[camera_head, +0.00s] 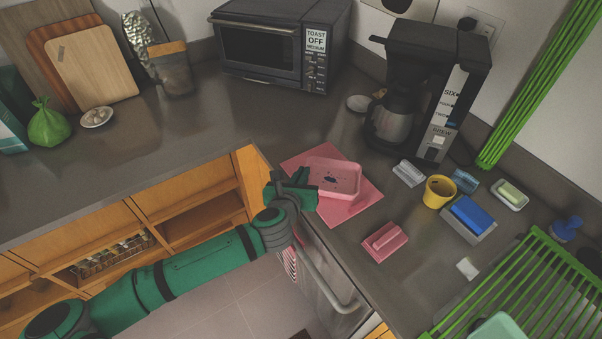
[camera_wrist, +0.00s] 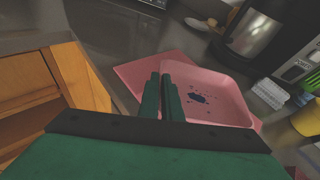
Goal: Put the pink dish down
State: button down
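The pink dish (camera_head: 340,181) is a shallow square tray with dark spots on its inside floor. It is level, over a flat pink mat (camera_head: 352,206) at the counter's front edge; I cannot tell whether it touches the mat. My green gripper (camera_head: 309,184) is at the dish's left side. In the wrist view the two fingers (camera_wrist: 161,95) are close together at the near left rim of the dish (camera_wrist: 215,98), and seem shut on that rim. The exact contact is hidden by the fingers.
A coffee maker (camera_head: 425,85) and toaster oven (camera_head: 275,45) stand behind. A yellow mug (camera_head: 438,192), a blue sponge (camera_head: 472,214), a pink block (camera_head: 384,242) and a green dish rack (camera_head: 530,290) are on the right. Dark counter left of the mat is clear.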

jog(key=shift+s+d+r, duration=0.1)
jog(key=shift+d, duration=0.25)
jog(key=c, duration=2)
grip_release()
jog(key=shift+f, duration=0.2)
jog(key=shift+w, duration=0.2)
jog(key=v, duration=1.2)
jog(key=shift+r, duration=0.25)
